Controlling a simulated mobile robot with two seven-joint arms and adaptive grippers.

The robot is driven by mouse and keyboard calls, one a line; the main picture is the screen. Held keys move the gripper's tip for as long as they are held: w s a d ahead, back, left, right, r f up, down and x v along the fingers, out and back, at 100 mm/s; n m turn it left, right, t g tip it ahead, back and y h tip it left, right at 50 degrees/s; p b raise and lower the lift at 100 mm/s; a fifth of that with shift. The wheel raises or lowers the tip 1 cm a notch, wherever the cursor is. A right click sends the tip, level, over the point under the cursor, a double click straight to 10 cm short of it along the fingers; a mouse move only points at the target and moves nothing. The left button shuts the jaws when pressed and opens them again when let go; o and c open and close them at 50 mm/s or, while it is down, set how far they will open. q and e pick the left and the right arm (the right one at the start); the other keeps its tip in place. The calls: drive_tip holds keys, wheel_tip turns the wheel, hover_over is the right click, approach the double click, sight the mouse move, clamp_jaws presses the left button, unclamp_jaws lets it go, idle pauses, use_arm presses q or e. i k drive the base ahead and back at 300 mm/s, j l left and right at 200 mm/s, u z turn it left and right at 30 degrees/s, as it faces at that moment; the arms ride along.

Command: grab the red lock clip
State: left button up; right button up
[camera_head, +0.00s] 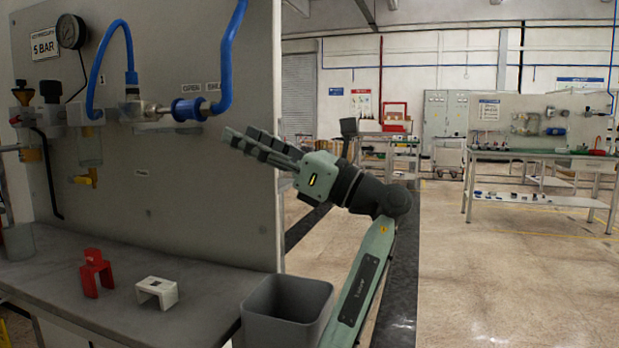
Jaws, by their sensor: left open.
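The red lock clip (96,273) stands upright on the grey bench (205,270) at the lower left, its legs down and a smaller block shape on top.
A white clip (156,291) stands right of the red one. A grey bin (287,311) is at the bench's right end, beside my arm. The grey panel (200,200) rises behind the bench, carrying a gauge (71,31), valves and blue hoses (226,60).

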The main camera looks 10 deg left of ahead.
sight(95, 262)
drive_tip(key=k, duration=1)
